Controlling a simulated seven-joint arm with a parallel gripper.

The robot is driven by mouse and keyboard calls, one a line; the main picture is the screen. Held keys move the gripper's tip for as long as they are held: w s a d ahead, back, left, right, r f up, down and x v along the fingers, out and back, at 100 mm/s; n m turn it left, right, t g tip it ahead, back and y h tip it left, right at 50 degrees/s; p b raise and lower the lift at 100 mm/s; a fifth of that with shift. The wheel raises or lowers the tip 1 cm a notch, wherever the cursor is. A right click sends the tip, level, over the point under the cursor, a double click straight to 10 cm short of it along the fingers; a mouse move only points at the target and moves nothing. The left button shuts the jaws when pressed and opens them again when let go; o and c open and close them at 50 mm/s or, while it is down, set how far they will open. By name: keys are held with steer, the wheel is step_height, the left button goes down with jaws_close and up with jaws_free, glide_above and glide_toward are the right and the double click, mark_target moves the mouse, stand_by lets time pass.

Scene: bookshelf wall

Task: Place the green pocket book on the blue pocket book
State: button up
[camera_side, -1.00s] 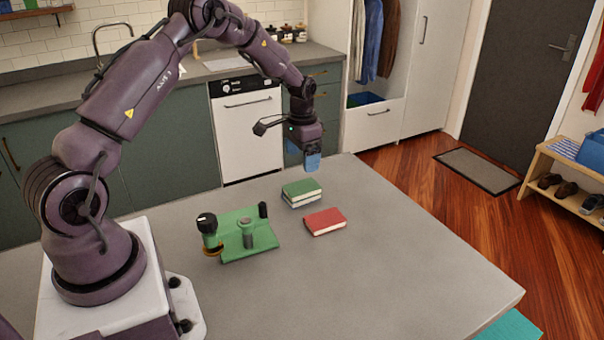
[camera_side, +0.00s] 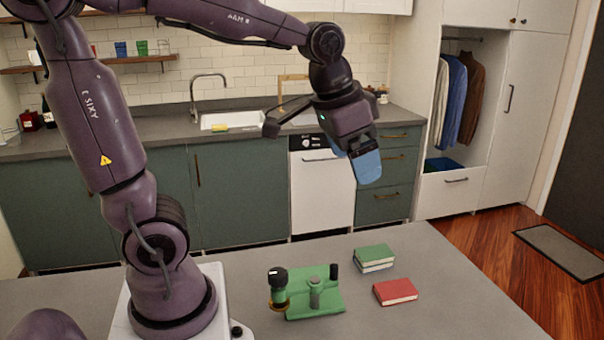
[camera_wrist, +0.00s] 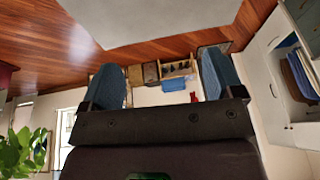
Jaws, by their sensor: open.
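The green book (camera_side: 374,251) lies flat on top of another closed book (camera_side: 374,267) on the grey table, in the side view. Only the lower book's edge shows, pale with a bluish tint in the earlier side view; its cover is hidden. My gripper (camera_side: 362,162) is high above the table, well clear of the books. In the wrist view my gripper (camera_wrist: 164,82) has its two blue fingers wide apart with nothing between them.
A red book (camera_side: 395,291) lies just right of and nearer than the stack. A green fixture (camera_side: 318,297) with a black knob and posts stands to the left. The table (camera_side: 460,305) right of the books is clear.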

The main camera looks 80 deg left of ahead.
steer(key=s+d+t, duration=0.1)
steer(key=s+d, duration=0.2)
steer(key=s, duration=0.6)
steer(key=shift+d+f+t+h, duration=0.3)
steer(key=shift+d, duration=0.05)
